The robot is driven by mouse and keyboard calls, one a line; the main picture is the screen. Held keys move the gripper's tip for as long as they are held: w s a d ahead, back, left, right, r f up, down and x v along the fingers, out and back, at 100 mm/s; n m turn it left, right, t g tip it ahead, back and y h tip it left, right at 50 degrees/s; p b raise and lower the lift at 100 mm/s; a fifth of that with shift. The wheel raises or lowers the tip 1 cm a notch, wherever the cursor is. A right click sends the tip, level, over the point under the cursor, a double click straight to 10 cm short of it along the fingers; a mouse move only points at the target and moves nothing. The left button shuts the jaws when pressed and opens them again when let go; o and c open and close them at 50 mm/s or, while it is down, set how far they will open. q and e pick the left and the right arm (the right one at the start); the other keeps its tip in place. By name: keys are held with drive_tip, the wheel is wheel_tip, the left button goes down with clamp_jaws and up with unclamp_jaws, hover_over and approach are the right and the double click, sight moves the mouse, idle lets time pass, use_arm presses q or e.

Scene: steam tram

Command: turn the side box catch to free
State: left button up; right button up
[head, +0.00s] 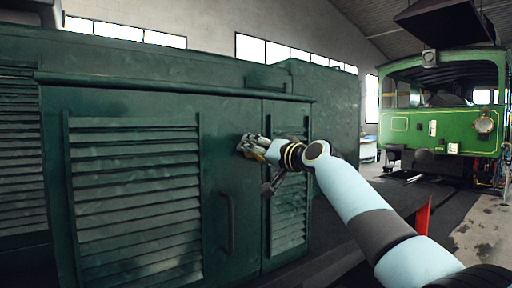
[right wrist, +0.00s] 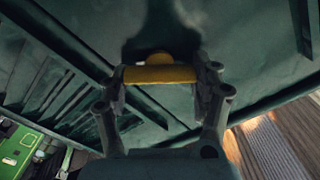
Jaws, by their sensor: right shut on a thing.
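The dark green side box (head: 225,135) has louvred doors and fills the left and middle of the head view. Its catch (right wrist: 160,74) shows in the right wrist view as a yellow bar with a rounded yellow hub behind it, against the green door. My right gripper (head: 252,147) is at the upper part of the box, near the seam between the two doors. In the right wrist view its fingers (right wrist: 161,78) are shut on the yellow catch, one at each end of the bar. The catch is mostly hidden by the gripper in the head view. My left gripper is not in view.
A vertical door handle (head: 228,222) stands out below and left of my right gripper. A ledge (head: 170,86) runs above the doors. A green tram (head: 440,115) stands at the right. Open floor (head: 480,235) lies at the lower right.

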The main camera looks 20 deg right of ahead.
drive_tip(key=m+p, duration=0.3)
drive_tip(key=m, duration=0.2)
drive_tip(key=shift+d+m, duration=0.1)
drive_tip(key=shift+m, duration=0.2)
drive_tip(key=shift+f+m+p, duration=0.2)
drive_tip(key=shift+m+p, duration=0.9)
drive_tip(key=shift+m, duration=1.2)
drive_tip(key=o, duration=1.2)
drive_tip(key=v, duration=1.2)
